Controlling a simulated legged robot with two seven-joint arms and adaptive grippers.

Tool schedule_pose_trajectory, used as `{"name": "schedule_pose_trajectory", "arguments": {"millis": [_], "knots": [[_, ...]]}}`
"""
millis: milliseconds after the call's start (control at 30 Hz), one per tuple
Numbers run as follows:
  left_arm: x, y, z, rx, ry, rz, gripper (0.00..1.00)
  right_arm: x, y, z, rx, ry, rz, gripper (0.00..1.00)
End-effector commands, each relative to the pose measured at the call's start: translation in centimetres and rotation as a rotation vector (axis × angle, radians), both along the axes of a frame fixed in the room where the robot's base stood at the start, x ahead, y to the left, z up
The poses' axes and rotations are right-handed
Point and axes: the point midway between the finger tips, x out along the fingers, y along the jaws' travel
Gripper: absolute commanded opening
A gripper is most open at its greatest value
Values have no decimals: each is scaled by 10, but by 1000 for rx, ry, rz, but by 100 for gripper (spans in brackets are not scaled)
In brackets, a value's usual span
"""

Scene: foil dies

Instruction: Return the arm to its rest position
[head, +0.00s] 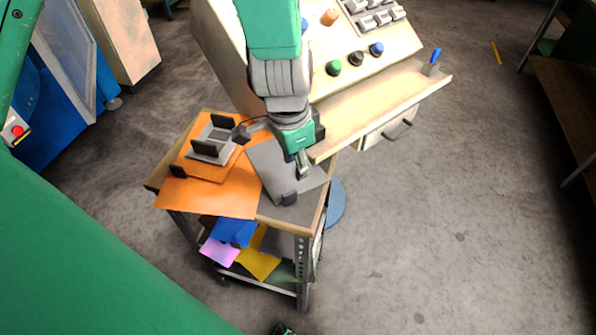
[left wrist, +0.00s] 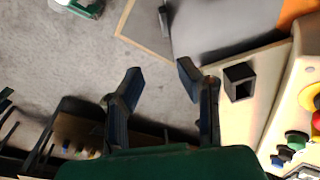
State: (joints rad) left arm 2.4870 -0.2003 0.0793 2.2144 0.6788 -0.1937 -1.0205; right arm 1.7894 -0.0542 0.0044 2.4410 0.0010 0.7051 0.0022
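My left arm comes down from the top of the head view. Its left gripper (head: 303,166) hangs above the right part of the small cart, in front of the grey plate (head: 272,172), seen from above. In the left wrist view the left gripper's two dark fingers (left wrist: 158,74) stand apart with only floor showing between them. Whether the fingertips touch anything below is hard to tell in the head view.
The cart (head: 302,217) also bears an orange sheet (head: 222,198) and a grey framed die (head: 218,140). Coloured sheets lie on its lower shelf. A beige console (head: 343,116) with buttons stands close beside the arm. Open floor (head: 440,230) lies to the right.

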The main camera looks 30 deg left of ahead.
Motion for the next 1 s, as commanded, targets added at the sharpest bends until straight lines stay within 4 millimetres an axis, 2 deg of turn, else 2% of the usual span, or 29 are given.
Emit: {"name": "schedule_pose_trajectory", "arguments": {"millis": [133, 667, 767, 867, 900, 1000], "knots": [[-1, 3, 6, -2, 1, 0, 31, 0, 0, 0, 0, 0, 0, 53], [-3, 1, 2, 6, 5, 7, 31, 0, 0, 0, 0, 0, 1, 53], [-16, 14, -20, 29, 26, 52, 31, 0, 0, 0, 0, 0, 0, 53], [-44, 37, -63, 71, 56, 141, 31, 0, 0, 0, 0, 0, 0, 53], [-59, 47, -82, 86, 66, 182, 31, 0, 0, 0, 0, 0, 0, 53], [-94, 65, -120, 99, 73, 276, 31, 0, 0, 0, 0, 0, 0, 53]]}}
